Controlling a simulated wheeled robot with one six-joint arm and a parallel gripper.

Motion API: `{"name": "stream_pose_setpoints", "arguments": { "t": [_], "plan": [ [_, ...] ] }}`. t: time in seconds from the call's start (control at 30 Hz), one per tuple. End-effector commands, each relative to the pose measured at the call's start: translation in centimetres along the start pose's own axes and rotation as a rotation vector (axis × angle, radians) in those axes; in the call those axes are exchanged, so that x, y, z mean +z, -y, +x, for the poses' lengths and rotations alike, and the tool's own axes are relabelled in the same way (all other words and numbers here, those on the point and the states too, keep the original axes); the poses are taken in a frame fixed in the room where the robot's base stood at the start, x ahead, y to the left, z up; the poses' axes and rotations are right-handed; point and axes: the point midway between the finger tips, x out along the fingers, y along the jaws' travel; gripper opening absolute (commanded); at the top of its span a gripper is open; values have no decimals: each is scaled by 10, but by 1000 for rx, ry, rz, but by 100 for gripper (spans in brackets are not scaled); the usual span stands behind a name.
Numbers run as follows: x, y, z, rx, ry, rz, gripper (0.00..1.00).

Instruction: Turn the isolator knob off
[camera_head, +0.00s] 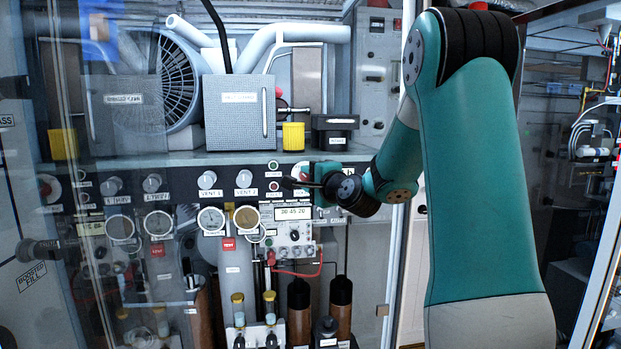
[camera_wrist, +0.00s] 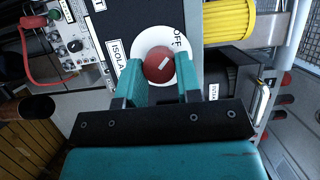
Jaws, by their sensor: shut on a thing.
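The isolator knob is red and round with a small pale mark, on a white disc (camera_wrist: 143,40) lettered OFF. In the wrist view the red knob (camera_wrist: 152,73) sits between the two teal fingers of my gripper (camera_wrist: 158,66), which is shut on it. The pale mark lies at a slant, roughly toward the OFF lettering; its exact angle is hard to tell. A label reading ISOLA (camera_wrist: 117,58) is partly cut off beside the disc. In the head view my gripper (camera_head: 311,185) is at the panel and hides most of the knob.
A yellow cylinder (camera_head: 293,136) and a dark box (camera_head: 334,132) stand on the shelf just above. Vent knobs (camera_head: 244,179) and gauges (camera_head: 247,217) are to the left. A display (camera_head: 294,212) and red cable (camera_head: 300,273) are below.

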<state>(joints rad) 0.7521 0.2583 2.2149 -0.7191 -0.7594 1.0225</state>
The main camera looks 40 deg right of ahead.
Motion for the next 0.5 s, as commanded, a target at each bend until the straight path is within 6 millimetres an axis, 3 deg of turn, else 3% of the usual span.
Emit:
{"name": "stream_pose_setpoints", "arguments": {
  "t": [0.43, 0.47, 0.5],
  "plan": [
    [0, -1, 0, 6, 1, -10, 8],
    [0, -1, 0, 6, 1, -10, 34],
    [1, -1, 0, 6, 1, -10, 44]
  ]
}}
